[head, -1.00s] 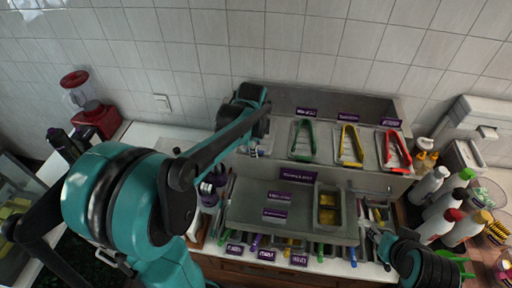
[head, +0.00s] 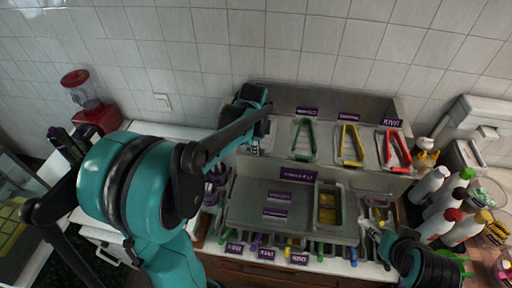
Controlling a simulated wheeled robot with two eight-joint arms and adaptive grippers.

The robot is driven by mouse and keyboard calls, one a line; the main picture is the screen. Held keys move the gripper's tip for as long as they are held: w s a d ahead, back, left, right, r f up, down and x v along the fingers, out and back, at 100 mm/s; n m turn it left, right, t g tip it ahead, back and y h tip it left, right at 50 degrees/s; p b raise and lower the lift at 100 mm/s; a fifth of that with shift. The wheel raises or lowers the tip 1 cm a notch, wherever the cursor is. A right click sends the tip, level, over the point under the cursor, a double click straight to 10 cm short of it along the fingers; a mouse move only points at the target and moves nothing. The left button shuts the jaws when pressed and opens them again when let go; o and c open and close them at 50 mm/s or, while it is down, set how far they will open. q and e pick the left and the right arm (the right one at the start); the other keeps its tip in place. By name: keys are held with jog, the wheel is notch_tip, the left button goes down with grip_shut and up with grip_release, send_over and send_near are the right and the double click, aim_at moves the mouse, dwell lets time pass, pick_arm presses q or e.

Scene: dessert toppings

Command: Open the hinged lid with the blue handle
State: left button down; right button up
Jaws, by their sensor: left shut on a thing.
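My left gripper (head: 256,148) is at the left end of the raised metal topping unit (head: 270,172), left of the green handle. It is shut on what appears to be the blue handle, of which only a small bluish bit shows between the fingers. My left arm hides most of the lid there, so I cannot tell its angle. My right gripper (head: 374,230) is low at the right front of the unit, by the small bins. Its fingers are too small to tell if they are open.
Lids with a green handle (head: 304,140), a yellow handle (head: 350,146) and a red handle (head: 395,151) lie to the right of my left gripper. Several bottles (head: 440,202) stand at the right. A red blender (head: 92,108) stands at the far left. A tiled wall is behind.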

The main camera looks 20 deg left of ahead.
pick_arm(q)
jog(key=w+a+r+p, duration=0.2)
jog(key=w+r+p, duration=0.1)
jog(key=w+r, duration=0.5)
jog(key=w+a+r+g+p, duration=0.1)
jog(key=w+a+r+p, duration=0.1)
jog(key=w+r+p, duration=0.2)
jog(key=w+r, duration=0.3)
jog(key=w, duration=0.2)
jog(key=shift+w+a+r, duration=0.2)
jog(key=shift+a+r, duration=0.05)
jog(key=shift+r, duration=0.1)
jog(key=shift+w+f, duration=0.1)
jog(key=shift+w, duration=0.05)
dwell(0.6)
jog(key=c, duration=1.5)
grip_release()
jog(key=shift+o, duration=0.2)
